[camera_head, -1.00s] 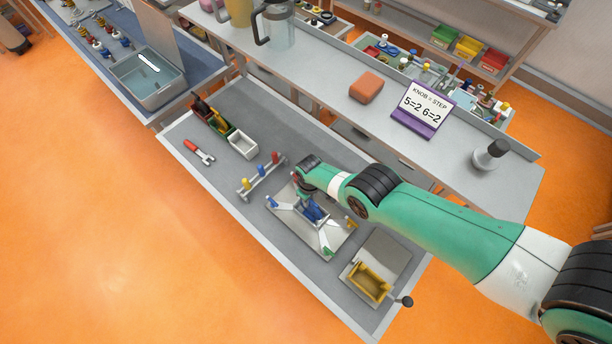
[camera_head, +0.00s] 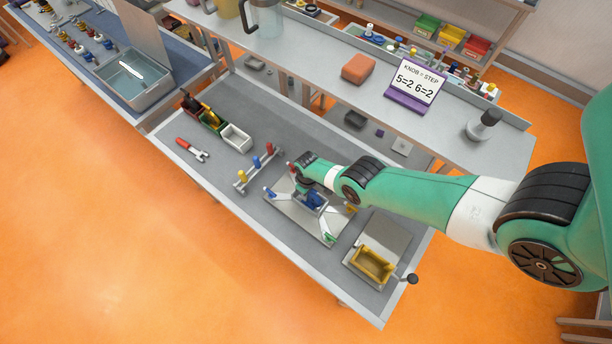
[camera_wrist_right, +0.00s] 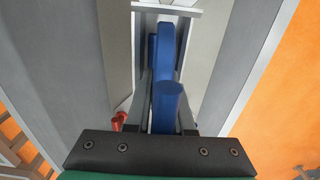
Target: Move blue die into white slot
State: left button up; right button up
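A blue piece (camera_head: 314,199), which I take as the blue die, is at the middle of a pale grey plate fixture (camera_head: 291,214). In the right wrist view the long blue die (camera_wrist_right: 166,100) has a rounded end toward me. My right gripper (camera_head: 304,188) is over the fixture. Its fingers (camera_wrist_right: 166,100) lie along both sides of the blue die with no clear gap; the tips are partly hidden. The white slot (camera_head: 236,138) is an open white box, seemingly empty, at the end of a row of coloured boxes. My left gripper is not in view.
A green box (camera_head: 213,121) with something yellow adjoins the white slot. A rack (camera_head: 246,182) with yellow, blue and red pegs stands between the slot and fixture. A red-handled wrench (camera_head: 190,149) lies left. A yellow open box (camera_head: 373,264) stands front right.

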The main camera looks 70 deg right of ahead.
grip_shut()
dwell(1.0)
jog(key=o, duration=0.6)
grip_release()
jog(key=shift+o, duration=0.2)
